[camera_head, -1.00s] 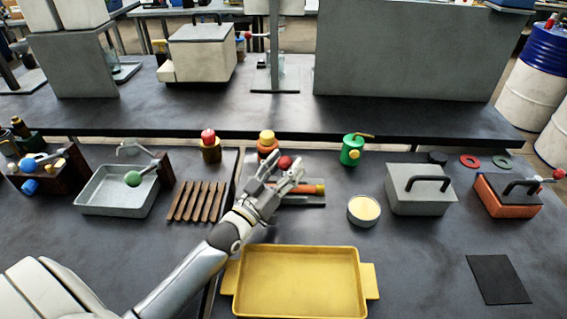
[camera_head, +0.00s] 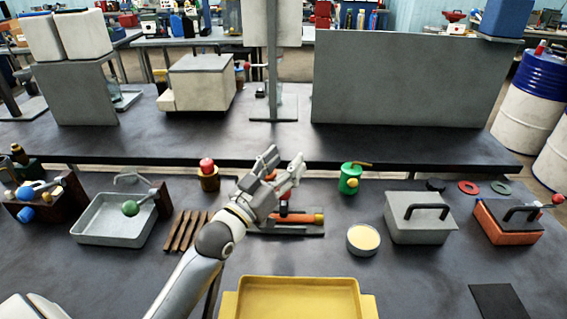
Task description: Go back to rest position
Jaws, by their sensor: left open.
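My left gripper (camera_head: 282,165) is in the middle of the camera_head view, its fingers spread apart with nothing between them. Its arm comes in from the bottom left. It appears in front of a grey stand with an orange-and-red tool (camera_head: 305,218), and partly hides it. Whether it is clear of that tool in height is hard to tell. An orange-topped can seen earlier is hidden behind the gripper. My right gripper is not in view.
A yellow tray (camera_head: 300,283) lies at the front. A green oil can (camera_head: 350,179), a round tin (camera_head: 363,240) and a grey lidded box (camera_head: 421,217) stand to the right. A grey sink tray (camera_head: 100,228), wooden slats (camera_head: 182,232) and a red-capped can (camera_head: 208,175) are left.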

